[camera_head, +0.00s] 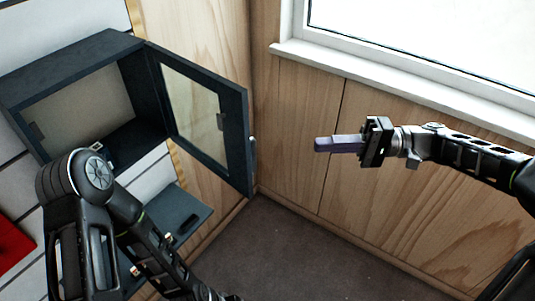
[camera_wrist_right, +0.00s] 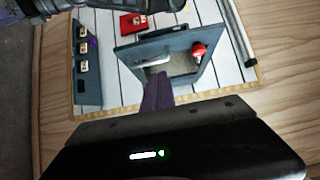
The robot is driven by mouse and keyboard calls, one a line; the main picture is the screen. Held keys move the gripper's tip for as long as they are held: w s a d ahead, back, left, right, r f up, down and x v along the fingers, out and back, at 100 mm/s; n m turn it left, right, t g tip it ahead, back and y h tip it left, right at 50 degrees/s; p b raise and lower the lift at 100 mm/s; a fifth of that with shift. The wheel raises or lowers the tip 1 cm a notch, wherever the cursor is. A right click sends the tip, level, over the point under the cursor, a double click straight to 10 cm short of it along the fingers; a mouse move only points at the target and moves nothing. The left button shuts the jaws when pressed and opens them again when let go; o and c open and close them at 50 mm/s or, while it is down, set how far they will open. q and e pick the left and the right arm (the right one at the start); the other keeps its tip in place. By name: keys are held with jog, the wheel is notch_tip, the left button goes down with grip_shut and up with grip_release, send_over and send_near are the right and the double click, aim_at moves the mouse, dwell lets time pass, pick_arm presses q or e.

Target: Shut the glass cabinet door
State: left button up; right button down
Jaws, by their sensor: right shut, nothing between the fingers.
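The dark grey glass cabinet (camera_head: 70,57) hangs on the white slatted wall at the upper left of the head view. Its framed glass door (camera_head: 238,130) stands wide open, swung out to the right. A small light handle (camera_head: 252,147) shows on the door's free edge. My right gripper (camera_head: 318,144) is shut and empty, pointing left, to the right of that edge and apart from it. Its closed purplish fingers (camera_wrist_right: 157,92) also show in the right wrist view. My left arm crosses the lower left; its gripper is out of view.
A grey shelf (camera_head: 178,222) is below the cabinet, partly behind my left arm. A red item (camera_head: 12,243) is at the far left. A wooden wall (camera_head: 295,130) and window sill (camera_head: 400,80) lie behind my right arm. Dark floor (camera_head: 280,250) is clear below.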

jog(key=shift+a+f, duration=0.1)
jog(key=shift+a, duration=0.05)
jog(key=s+a+p, duration=0.3)
jog(key=a, duration=0.9)
jog(key=shift+s+a, duration=0.15)
jog(key=shift+a, duration=0.1)
